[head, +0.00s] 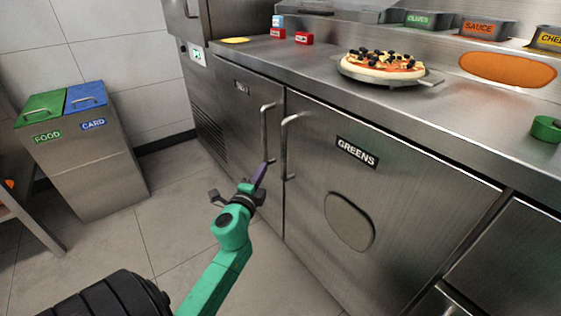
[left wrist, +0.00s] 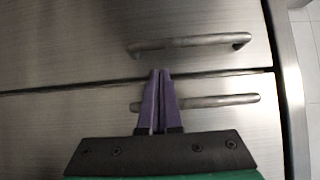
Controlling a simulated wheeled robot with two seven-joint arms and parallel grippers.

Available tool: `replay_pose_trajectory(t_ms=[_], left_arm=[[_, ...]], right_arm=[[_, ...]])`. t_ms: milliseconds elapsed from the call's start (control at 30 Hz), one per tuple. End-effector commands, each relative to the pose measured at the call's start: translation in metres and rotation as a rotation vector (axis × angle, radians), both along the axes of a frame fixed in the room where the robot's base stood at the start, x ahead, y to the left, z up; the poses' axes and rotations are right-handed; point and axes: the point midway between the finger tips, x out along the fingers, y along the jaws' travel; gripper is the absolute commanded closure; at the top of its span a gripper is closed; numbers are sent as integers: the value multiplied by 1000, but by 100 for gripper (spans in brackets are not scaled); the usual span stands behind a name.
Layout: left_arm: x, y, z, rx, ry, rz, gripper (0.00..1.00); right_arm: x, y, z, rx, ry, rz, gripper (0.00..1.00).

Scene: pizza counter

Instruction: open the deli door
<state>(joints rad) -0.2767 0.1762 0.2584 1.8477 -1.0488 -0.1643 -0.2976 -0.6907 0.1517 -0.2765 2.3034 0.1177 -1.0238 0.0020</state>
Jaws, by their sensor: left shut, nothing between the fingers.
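The left cabinet door (head: 236,120) has a small label too blurred to read and an upright bar handle (head: 264,132). The door looks shut. To its right is the GREENS door (head: 395,195), also shut, with its own bar handle (head: 285,147). My left gripper (head: 262,172) is shut and empty near the lower end of the left door's handle. In the left wrist view its purple fingertips (left wrist: 160,72) are together, near the seam between the doors. They cover part of one handle (left wrist: 215,101); the other handle (left wrist: 190,42) is clear. Contact cannot be told. My right gripper is not in view.
The steel counter (head: 455,125) above the doors carries a pizza (head: 380,66), red containers (head: 304,37) and topping bins (head: 484,28). A bin unit marked FOOD and CARD (head: 88,165) stands at the left. Tiled floor (head: 175,210) is free between it and the cabinet.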

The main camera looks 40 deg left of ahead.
Motion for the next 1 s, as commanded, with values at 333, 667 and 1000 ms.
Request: replay_pose_trajectory(t_ms=[333,667,1000], left_arm=[[62,23,-1,-2,-1,0,100],[70,25,-1,-2,0,0,100],[64,27,-1,-3,1,0,100]], right_arm=[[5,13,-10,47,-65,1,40],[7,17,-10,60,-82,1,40],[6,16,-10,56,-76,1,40]])
